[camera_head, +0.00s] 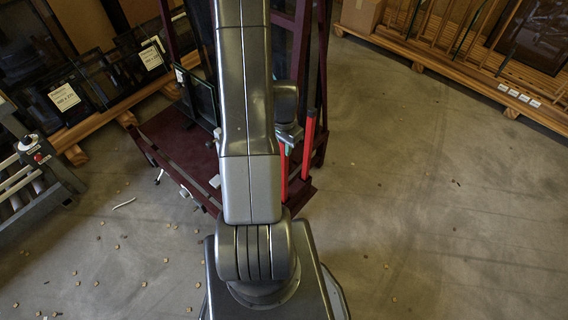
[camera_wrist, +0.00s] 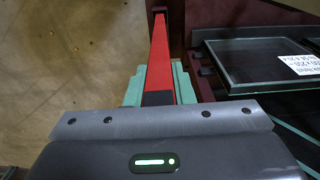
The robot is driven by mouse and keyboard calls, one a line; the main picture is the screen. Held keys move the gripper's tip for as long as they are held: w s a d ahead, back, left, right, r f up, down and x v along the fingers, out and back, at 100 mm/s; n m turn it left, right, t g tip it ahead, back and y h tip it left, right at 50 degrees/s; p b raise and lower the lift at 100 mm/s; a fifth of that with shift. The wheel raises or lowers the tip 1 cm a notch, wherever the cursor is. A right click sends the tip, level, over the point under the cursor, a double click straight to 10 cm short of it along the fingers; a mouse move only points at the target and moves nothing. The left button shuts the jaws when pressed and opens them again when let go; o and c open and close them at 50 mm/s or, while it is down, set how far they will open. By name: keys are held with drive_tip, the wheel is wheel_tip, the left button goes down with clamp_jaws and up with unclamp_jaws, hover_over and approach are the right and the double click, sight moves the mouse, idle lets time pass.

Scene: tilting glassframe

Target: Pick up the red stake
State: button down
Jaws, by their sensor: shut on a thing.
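A red stake (camera_wrist: 160,62) with dark ends runs away from my gripper (camera_wrist: 158,84) in the wrist view. The teal fingers are closed on both sides of it, near its dark near end. In the head view, a red stake (camera_head: 284,172) shows just below my gripper (camera_head: 288,148), beside my arm. A second red stake (camera_head: 308,148) stands to its right at the rack. My arm hides part of the rack and much of the gripper in the head view.
The dark red rack (camera_head: 170,140) holds framed glass panes; a labelled pane (camera_wrist: 265,62) lies close on the right in the wrist view. Wooden racks stand at back left and right (camera_head: 480,82). A roller table (camera_head: 30,180) is at left. Open floor lies right, with small scraps at left.

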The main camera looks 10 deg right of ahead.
drive_tip(key=shift+r, duration=0.1)
wheel_tip(320, 180, up, 18)
drive_tip(key=p, duration=0.1)
idle(0.6)
idle(0.3)
